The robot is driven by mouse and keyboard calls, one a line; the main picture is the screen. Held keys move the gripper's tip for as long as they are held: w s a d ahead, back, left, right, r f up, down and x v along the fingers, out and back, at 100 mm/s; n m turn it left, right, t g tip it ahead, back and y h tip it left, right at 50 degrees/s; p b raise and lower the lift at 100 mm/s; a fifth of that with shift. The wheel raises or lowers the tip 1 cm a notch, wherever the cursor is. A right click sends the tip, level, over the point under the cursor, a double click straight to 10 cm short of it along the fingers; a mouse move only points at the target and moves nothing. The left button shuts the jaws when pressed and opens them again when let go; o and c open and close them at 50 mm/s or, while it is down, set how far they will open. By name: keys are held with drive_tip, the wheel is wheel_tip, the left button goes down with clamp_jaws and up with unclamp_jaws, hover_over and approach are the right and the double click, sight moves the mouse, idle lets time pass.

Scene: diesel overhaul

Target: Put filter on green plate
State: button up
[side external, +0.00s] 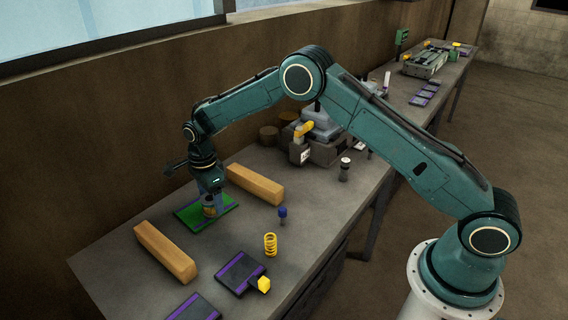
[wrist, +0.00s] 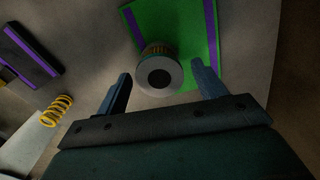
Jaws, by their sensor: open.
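The filter (wrist: 158,75) is a short cylinder with a ribbed, yellowish side and a pale end with a dark round centre. It appears to stand upright on the green plate (wrist: 203,20), which has purple strips along two edges. In the side view the filter (side external: 209,210) shows low under my gripper (side external: 207,198), over the green plate (side external: 188,214). In the wrist view my gripper (wrist: 161,72) is open, with one finger on each side of the filter and a visible gap to each. The filter's underside is hidden.
Two wooden blocks (side external: 165,251) (side external: 255,184) lie on either side of the plate. A yellow spring (side external: 270,245), a blue-topped part (side external: 282,213) and purple-edged dark plates (side external: 239,272) are nearer the front edge. Machinery (side external: 322,140) stands farther back.

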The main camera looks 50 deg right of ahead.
sight(211, 197)
wheel_tip(211, 197, up, 10)
drive_tip(key=shift+r, duration=0.25)
idle(0.3)
idle(0.4)
drive_tip(key=s+d+r+n+t, duration=0.1)
drive_tip(key=s+d+r+n, duration=0.3)
drive_tip(key=s+r, duration=0.5)
drive_tip(key=s+d+r+n+t, duration=0.2)
drive_tip(key=s+r+n, duration=0.4)
drive_tip(key=s+r, duration=0.35)
drive_tip(key=s+d+n+t, duration=0.1)
drive_tip(key=s+n, duration=0.4)
drive_tip(key=s, duration=0.6)
drive_tip(key=s+d+f+n+t, duration=0.1)
drive_tip(key=s+n, duration=0.4)
drive_tip(key=s, duration=0.5)
drive_tip(key=shift+s+d+f+t, duration=0.15)
drive_tip(key=shift+s+d+t, duration=0.2)
drive_tip(key=shift+d, duration=0.55)
